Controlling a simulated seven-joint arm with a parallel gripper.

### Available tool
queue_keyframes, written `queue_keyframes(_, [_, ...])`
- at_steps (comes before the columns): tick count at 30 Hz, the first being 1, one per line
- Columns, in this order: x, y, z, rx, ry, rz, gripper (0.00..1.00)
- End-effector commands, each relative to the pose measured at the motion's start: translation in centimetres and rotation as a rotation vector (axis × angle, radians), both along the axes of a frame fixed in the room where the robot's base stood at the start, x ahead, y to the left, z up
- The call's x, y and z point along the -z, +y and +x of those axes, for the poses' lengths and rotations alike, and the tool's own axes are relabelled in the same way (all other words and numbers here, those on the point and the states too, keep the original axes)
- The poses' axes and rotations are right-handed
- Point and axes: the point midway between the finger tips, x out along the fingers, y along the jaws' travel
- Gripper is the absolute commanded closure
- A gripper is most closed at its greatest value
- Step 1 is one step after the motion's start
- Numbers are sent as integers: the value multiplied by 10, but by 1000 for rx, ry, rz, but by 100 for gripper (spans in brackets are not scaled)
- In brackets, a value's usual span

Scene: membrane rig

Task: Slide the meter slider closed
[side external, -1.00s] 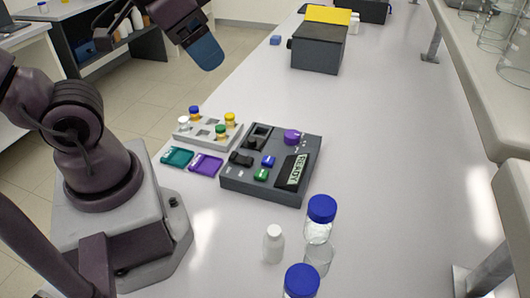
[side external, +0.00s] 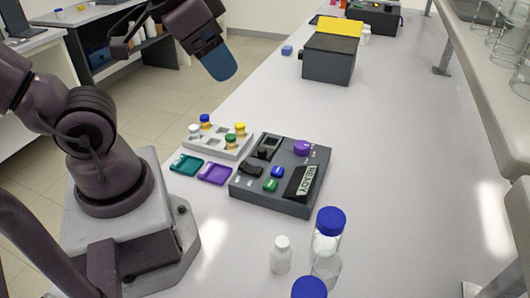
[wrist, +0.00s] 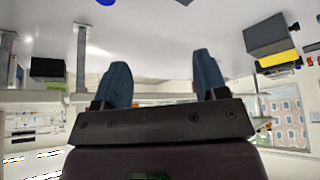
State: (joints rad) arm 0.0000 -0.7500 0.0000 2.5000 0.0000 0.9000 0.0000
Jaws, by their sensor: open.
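The dark grey meter box (side external: 240,187) lies on the bench in the side view. It has a purple knob (side external: 302,148), a black slider-like part (side external: 251,171) at its left edge, a recessed black part (side external: 263,153) behind that, blue and green buttons and a tilted label plate. I cannot tell for sure which black part is the meter slider, or its exact position. My gripper (side external: 218,62) is high above the bench, behind and left of the box, apart from it. In the wrist view my gripper (wrist: 161,60) has its two blue fingers spread with nothing between them.
A pale rack (side external: 218,145) with several capped vials stands behind the box. Teal (side external: 187,165) and purple (side external: 214,174) trays lie at its left. A white bottle (side external: 281,256) and blue-capped jars (side external: 328,235) stand in front. Bench to the right is clear.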

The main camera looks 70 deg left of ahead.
Motion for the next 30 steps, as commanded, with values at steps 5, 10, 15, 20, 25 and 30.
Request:
queue_keyframes(5, [0,0,0,0,0,0,34])
queue_keyframes(10, [0,0,0,0,0,0,36])
queue_keyframes(15, [10,6,3,-30,51,-1,50])
queue_keyframes(20, [36,23,20,-102,204,-13,50])
queue_keyframes(25, [73,50,50,-152,362,-26,50])
queue_keyframes(30, [118,80,77,-158,483,-42,50])
